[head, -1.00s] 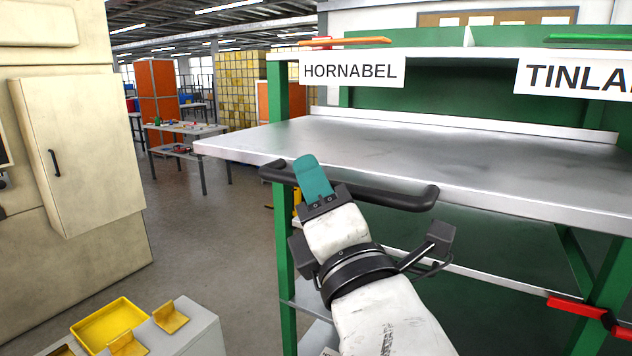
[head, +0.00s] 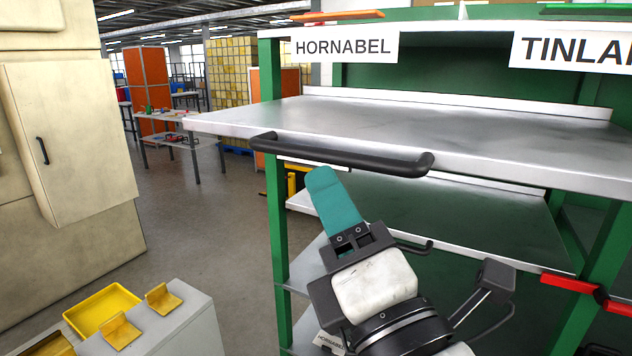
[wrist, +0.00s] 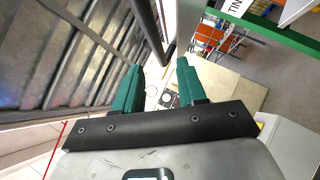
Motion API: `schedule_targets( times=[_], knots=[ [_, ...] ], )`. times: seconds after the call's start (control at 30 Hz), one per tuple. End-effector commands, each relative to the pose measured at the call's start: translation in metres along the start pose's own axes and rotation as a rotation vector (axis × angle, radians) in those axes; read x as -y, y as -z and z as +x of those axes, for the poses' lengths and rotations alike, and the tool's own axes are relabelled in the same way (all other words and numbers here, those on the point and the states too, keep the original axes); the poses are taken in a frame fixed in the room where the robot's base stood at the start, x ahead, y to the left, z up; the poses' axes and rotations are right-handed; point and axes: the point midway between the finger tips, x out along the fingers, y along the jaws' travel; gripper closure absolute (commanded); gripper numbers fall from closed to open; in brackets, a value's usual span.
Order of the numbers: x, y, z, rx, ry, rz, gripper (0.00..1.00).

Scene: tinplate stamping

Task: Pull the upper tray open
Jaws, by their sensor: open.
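The upper tray (head: 430,125) is a flat metal sheet in a green rack, jutting out past the left post. Its dark bar handle (head: 340,155) runs along the front edge. My gripper (head: 335,200) is open and empty, with its teal fingers pointing up toward the handle from just below it. In the head view the fingertip appears slightly under the bar, and one finger hides the other. In the wrist view my gripper (wrist: 158,80) shows two separated fingers, with the dark handle bar (wrist: 147,30) running ahead, in line with the gap. I cannot tell any contact.
A lower tray (head: 470,205) sits beneath, with its own dark handle (head: 415,247) partly behind my gripper. A red bar (head: 570,283) is at the right. A grey cabinet (head: 165,325) with yellow trays stands at lower left. The floor to the left is open.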

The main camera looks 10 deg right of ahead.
Motion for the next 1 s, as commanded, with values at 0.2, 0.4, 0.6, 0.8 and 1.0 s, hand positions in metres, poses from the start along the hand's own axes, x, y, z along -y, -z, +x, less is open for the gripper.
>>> schedule_targets(
  times=[0.2,0.4,0.6,0.8,1.0],
  knots=[
    [0.001,0.0,-0.023,0.0,0.002,-0.001,0.59],
    [0.0,0.0,-0.028,0.0,0.0,0.0,0.59],
    [0.0,0.0,-0.028,0.0,0.0,0.0,0.59],
    [0.038,0.002,-0.031,-0.013,0.112,0.094,0.59],
    [0.16,0.004,-0.066,0.03,0.491,0.439,0.59]
  ],
)
